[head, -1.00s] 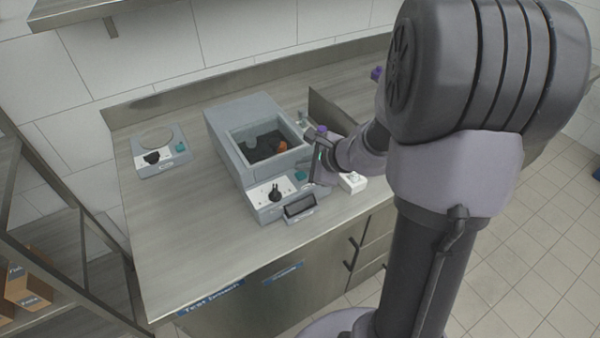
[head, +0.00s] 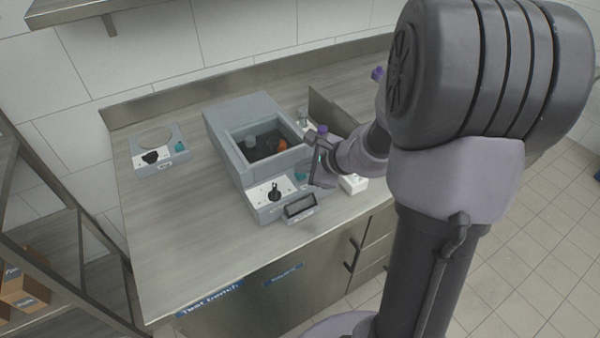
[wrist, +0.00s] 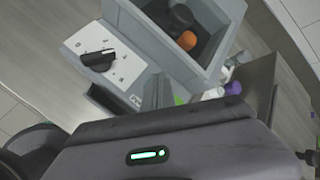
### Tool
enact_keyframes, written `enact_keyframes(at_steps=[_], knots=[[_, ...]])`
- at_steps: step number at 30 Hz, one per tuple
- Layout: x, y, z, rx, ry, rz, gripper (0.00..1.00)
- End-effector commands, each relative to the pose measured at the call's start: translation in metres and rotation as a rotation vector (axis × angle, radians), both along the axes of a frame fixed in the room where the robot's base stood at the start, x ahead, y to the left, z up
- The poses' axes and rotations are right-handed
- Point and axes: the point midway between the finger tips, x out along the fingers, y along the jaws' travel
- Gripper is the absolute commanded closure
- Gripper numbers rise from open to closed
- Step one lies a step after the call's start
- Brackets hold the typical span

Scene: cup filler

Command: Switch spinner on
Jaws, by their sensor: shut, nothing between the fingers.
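A grey box machine (head: 222,128) with an open square well stands mid-bench; I take it to be the spinner. Its white front panel (head: 262,194) carries a black knob (head: 274,189), also seen in the wrist view (wrist: 98,60). A teal switch (head: 300,176) sits at the panel's right side, partly hidden by my gripper. My gripper (head: 317,182) is shut and empty, pointing down close beside this switch; I cannot tell whether it touches. In the wrist view a green patch (wrist: 178,100) shows near my fingers. The well holds an orange thing (wrist: 187,40) and a grey one.
A small dark display (head: 300,207) stands in front of the panel. A smaller device (head: 153,137) with a round plate, black knob and teal switch stands at left. Purple-capped containers (head: 322,130) and an upright panel (head: 333,110) are at right. The bench's left front is clear.

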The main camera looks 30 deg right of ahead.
Motion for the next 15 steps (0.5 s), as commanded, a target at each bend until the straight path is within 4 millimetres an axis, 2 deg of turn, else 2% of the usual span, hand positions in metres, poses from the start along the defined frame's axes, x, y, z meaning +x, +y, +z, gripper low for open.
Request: enact_keyframes(at_steps=[10, 15], knots=[[0.000, 0.000, -0.002, 0.000, 0.000, 0.000, 1.00], [0.000, 0.000, 0.007, 0.000, -0.001, -0.001, 1.00]])
